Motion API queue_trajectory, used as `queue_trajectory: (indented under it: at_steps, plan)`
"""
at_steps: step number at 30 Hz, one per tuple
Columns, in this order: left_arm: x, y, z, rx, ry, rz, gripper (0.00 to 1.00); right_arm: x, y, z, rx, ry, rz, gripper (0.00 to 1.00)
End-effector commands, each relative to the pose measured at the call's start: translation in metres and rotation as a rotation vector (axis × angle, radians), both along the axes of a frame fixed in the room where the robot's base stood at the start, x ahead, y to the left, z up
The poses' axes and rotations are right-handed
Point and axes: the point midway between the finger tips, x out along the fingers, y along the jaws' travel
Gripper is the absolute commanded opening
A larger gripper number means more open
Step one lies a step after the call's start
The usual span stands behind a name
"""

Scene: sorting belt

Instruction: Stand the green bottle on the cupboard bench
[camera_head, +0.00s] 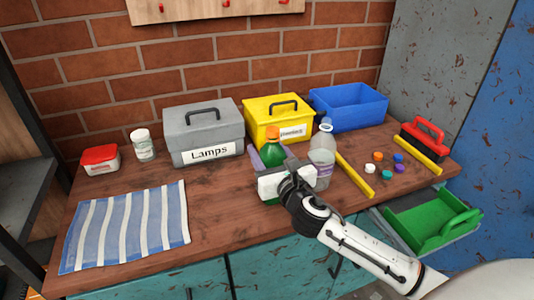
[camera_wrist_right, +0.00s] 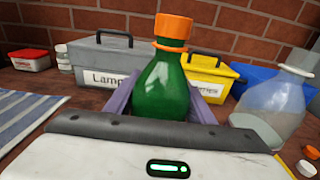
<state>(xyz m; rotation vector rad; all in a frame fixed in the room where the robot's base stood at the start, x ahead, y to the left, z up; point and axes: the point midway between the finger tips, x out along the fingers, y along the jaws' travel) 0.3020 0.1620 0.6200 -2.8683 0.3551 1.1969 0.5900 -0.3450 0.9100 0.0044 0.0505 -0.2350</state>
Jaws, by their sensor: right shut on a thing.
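The green bottle (camera_head: 272,147) with an orange cap stands upright near the middle of the cupboard bench (camera_head: 226,200), a worn brown wooden top over teal doors. My right gripper (camera_head: 271,156) comes in from the front right and is shut on the bottle. In the right wrist view the bottle (camera_wrist_right: 160,90) is between the two purple fingers, its cap and shoulder clear above them. Its base is hidden by my gripper, so I cannot tell whether it touches the bench. My left gripper is not in view.
A clear bottle (camera_head: 322,155) stands close on the right. Behind are a grey Lamps box (camera_head: 203,130), a yellow box (camera_head: 270,112) and a blue bin (camera_head: 350,107). Several caps and a yellow bar (camera_head: 354,175) lie right. A striped cloth (camera_head: 127,226) lies left; bare wood lies beside it.

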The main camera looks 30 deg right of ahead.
Motion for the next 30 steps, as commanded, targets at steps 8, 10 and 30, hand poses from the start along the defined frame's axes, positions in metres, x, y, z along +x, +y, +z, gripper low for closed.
queue_trajectory:
  at_steps: [8,10,30]
  plan:
    - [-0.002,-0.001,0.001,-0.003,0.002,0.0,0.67,0.0,0.0,-0.001,-0.001,0.0,-0.001,0.55]
    - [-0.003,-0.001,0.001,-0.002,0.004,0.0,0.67,0.0,0.0,0.0,-0.001,0.0,-0.001,0.67]
    - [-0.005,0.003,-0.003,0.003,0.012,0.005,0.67,-0.056,0.014,0.003,0.0,0.003,0.002,0.67]
